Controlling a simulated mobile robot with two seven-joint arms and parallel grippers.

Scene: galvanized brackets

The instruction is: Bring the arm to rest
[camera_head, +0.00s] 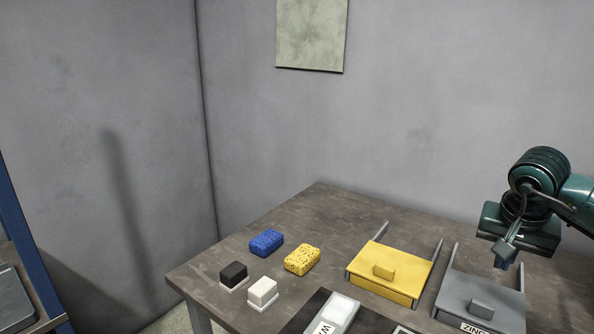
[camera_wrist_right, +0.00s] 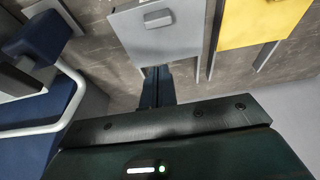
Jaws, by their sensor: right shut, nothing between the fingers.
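My right gripper (camera_head: 504,258) is at the right side of the head view, above the back of the table and behind the grey drawer box. It points down and is shut and empty. In the right wrist view its closed fingers (camera_wrist_right: 157,88) show at the centre, with the grey drawer unit (camera_wrist_right: 158,30) beyond them. My left gripper is not in view.
The table (camera_head: 235,240) holds a blue sponge (camera_head: 266,243), a yellow sponge (camera_head: 302,260), a black block (camera_head: 233,275), a white block (camera_head: 262,292), a yellow drawer (camera_head: 388,274) and a grey drawer (camera_head: 480,301). A blue-framed rack (camera_head: 22,245) stands at the left.

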